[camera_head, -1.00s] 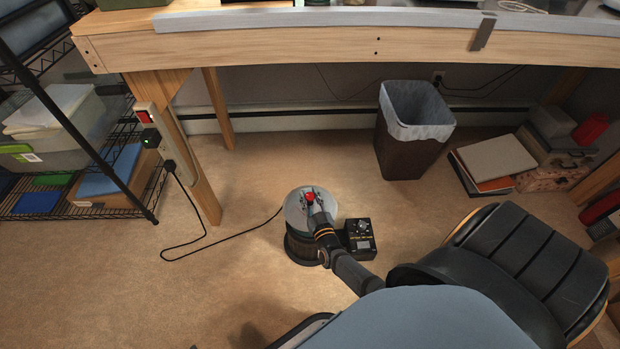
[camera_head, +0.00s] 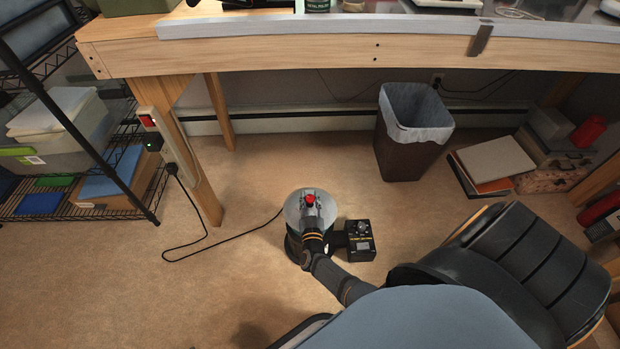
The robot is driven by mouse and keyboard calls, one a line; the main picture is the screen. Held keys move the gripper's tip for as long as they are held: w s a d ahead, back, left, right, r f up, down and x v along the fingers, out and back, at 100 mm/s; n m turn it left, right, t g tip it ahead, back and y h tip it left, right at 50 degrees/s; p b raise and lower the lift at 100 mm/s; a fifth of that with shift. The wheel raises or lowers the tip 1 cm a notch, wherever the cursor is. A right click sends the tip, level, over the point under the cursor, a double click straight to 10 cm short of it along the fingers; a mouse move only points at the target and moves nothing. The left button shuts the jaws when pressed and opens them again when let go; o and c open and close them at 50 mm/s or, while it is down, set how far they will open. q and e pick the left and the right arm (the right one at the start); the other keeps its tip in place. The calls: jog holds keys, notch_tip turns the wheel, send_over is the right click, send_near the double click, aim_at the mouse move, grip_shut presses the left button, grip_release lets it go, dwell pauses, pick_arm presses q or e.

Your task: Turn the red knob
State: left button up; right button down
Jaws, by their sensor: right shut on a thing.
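The red knob (camera_head: 310,198) sits on top of a round, pale-lidded machine (camera_head: 291,210) that stands on the carpet. My right gripper (camera_head: 310,205) reaches in from the lower right and is shut on the red knob, with its fingers on either side. The arm hides part of the machine's front. A small black control box (camera_head: 361,243) with a dial is attached to the machine's right side. My left gripper is not in view.
A wooden workbench (camera_head: 330,58) spans the top. A black chair (camera_head: 520,265) stands at the right, close to my arm. A waste bin (camera_head: 408,140) and books (camera_head: 495,160) stand behind. A black cord (camera_head: 215,243) runs left across otherwise clear carpet.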

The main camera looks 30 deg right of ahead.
jog(key=c, duration=0.9)
grip_release()
jog(key=shift+c, duration=0.2)
jog(key=v, duration=1.2)
